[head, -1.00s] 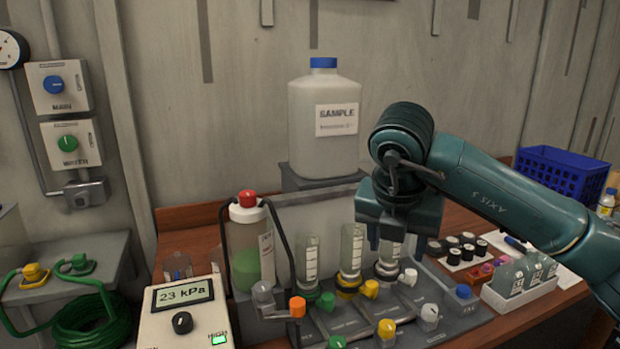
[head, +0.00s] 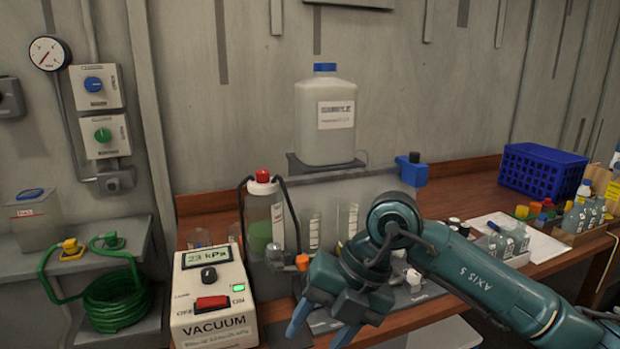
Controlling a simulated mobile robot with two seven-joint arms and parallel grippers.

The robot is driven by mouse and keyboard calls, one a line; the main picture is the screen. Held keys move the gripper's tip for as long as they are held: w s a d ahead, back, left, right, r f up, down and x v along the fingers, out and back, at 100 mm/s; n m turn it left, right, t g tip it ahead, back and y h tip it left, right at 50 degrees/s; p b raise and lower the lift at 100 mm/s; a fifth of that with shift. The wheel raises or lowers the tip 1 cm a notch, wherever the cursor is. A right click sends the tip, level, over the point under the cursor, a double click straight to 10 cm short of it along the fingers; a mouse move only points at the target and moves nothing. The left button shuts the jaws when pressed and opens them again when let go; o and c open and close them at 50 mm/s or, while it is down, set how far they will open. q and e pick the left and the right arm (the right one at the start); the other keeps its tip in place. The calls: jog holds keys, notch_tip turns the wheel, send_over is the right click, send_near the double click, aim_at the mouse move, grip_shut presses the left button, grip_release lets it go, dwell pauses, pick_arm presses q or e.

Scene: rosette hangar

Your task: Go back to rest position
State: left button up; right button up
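My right gripper (head: 322,328) comes in from the right on its teal arm. It points down near the bottom of the head view, in front of the rack of valves and clear cylinders. Its two fingers are apart and nothing shows between them. The arm hides much of the valve rack. My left gripper is not in view.
A vacuum box (head: 215,300) reading 23 kPa stands left of the gripper. A red-capped bottle (head: 264,225) stands behind it, and a SAMPLE jug (head: 326,120) sits higher at the back. A blue crate (head: 543,170) and small bottles (head: 585,215) are at right.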

jog(key=s+a+r+m+g+y+p, duration=0.1)
jog(key=s+a+r+m+y, duration=0.2)
jog(key=y, duration=0.5)
jog(key=s+a+r+g+y, duration=0.1)
jog(key=s+a+r+y, duration=0.3)
jog(key=y, duration=0.3)
jog(key=w+d+f+m+t+h, duration=0.35)
jog(key=d+f+m+t, duration=0.2)
jog(key=m+t, duration=0.5)
jog(key=w+d+f+m+t+h, duration=0.35)
jog(key=d+f+m+t, duration=0.2)
jog(key=m+t, duration=0.55)
jog(key=s+d+f+m+g+h, duration=0.2)
jog(key=s+d+f+h, duration=0.1)
jog(key=f, duration=0.4)
jog(key=s+d+f+m+g+h+p, duration=0.1)
jog(key=s+d+f+m+g+h, duration=0.2)
jog(key=s+f, duration=0.3)
jog(key=s+d+f+m+g+h, duration=0.3)
jog(key=s+f+h, duration=0.1)
jog(key=f, duration=0.5)
jog(key=shift+s+p, duration=0.25)
jog(key=shift+p, duration=0.05)
